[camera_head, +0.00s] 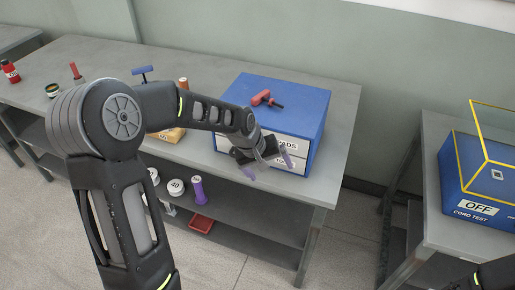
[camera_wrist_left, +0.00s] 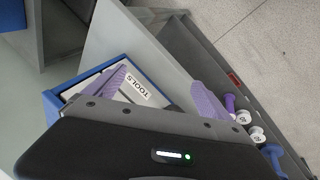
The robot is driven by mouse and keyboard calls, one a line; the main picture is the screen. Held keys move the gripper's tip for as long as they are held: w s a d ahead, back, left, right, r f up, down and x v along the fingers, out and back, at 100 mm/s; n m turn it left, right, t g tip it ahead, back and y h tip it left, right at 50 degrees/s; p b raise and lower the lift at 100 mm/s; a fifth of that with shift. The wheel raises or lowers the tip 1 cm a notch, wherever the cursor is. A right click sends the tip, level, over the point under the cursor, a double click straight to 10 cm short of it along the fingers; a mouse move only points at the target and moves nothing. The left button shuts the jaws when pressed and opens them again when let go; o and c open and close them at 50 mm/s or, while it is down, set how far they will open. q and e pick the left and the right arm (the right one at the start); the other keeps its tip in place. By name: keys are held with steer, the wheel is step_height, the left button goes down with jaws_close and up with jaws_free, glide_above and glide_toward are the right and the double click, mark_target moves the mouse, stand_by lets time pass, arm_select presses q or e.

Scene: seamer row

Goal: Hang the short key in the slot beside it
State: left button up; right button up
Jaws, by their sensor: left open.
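No key is clearly identifiable by length. A red T-handled tool (camera_head: 264,98) lies on top of the blue drawer cabinet (camera_head: 300,100). A blue T-handle (camera_head: 142,70) stands behind my left arm, its lower part hidden. A thin red-topped piece (camera_head: 75,71) stands upright on the bench at the left. I cannot make out a slot beside any of them. My left gripper (camera_head: 267,165) is open and empty, with purple fingers, in front of the cabinet's drawers. In the left wrist view, its spread fingers (camera_wrist_left: 160,95) frame a drawer labelled TOOLS (camera_wrist_left: 137,88). My right gripper is not in view.
The cabinet stands on a grey bench (camera_head: 342,130). A yellowish labelled block (camera_head: 169,136) is partly behind my arm. The lower shelf holds a purple-handled piece (camera_head: 198,189), white discs (camera_head: 176,187) and a red tray (camera_head: 201,223). A blue OFF box (camera_head: 460,180) sits on the right bench.

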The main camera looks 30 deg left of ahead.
arm_select(q)
steer(key=s+d+f+m+g+h, duration=0.1)
steer(key=s+d+f, duration=0.1)
steer(key=d+f, duration=0.25)
steer(key=s+d+f+m, duration=0.1)
steer(key=s+d+f, duration=0.2)
steer(key=f, duration=0.3)
steer(key=s+d+f+m+g, duration=0.1)
steer(key=s+d+f, duration=0.2)
steer(key=s+f, duration=0.2)
steer(key=s+d+f+m+g+b, duration=0.1)
steer(key=s+d+f, duration=0.3)
steer(key=s, duration=0.5)
steer(key=s+d+f+m, duration=0.1)
steer(key=s+d+f, duration=0.3)
steer(key=s+f, duration=0.3)
steer(key=shift+s+g+h, duration=0.4)
steer(key=shift+s, duration=0.05)
steer(key=shift+f, duration=0.1)
steer(key=shift+c, duration=0.3)
